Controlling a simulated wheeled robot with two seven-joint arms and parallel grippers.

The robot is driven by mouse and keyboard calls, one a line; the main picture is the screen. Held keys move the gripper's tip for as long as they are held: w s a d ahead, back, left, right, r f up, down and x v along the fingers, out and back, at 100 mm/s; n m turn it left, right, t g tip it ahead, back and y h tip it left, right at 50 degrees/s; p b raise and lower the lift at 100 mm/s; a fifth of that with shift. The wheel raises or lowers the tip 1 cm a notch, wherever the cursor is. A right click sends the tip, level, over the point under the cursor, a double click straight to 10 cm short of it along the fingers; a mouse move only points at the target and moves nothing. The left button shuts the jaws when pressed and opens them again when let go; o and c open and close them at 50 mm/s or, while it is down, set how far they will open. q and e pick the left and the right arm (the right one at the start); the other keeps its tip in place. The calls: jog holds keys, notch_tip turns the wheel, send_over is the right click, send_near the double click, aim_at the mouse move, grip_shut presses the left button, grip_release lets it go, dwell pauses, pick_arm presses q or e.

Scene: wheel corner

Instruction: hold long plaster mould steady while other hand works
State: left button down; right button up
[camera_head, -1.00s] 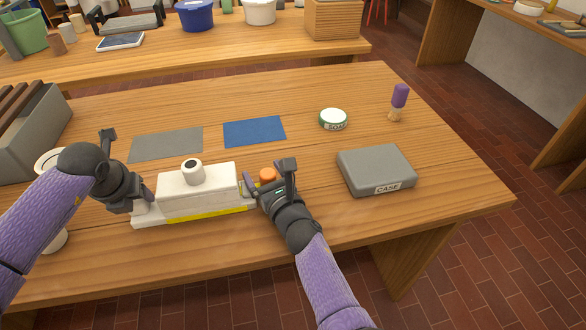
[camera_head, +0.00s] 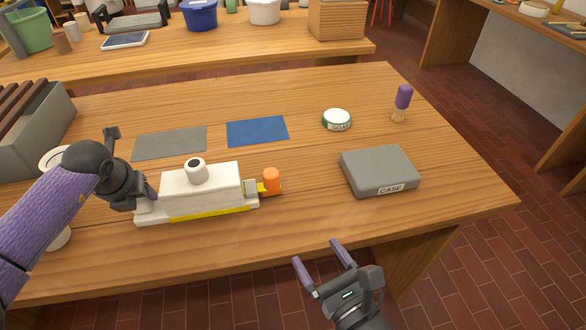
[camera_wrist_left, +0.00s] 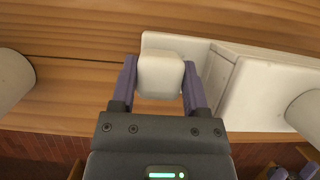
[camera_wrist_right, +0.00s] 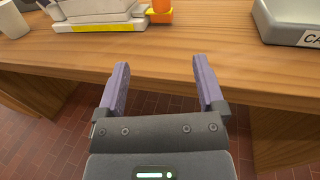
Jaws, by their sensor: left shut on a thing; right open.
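The long white plaster mould (camera_head: 212,183) lies on the table, with a yellow strip along its front lower edge.
A grey case (camera_head: 378,170) lies to the right. A round soap tin (camera_head: 336,119) and a purple-handled brush (camera_head: 402,100) stand behind it. Grey (camera_head: 170,142) and blue (camera_head: 257,131) mats lie behind the mould. A grey rack (camera_head: 35,125) and white round items are at left.

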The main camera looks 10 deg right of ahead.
pick_arm(q)
jog(key=shift+f, duration=0.1)
grip_release()
pick_arm(e)
jog(key=shift+v, duration=1)
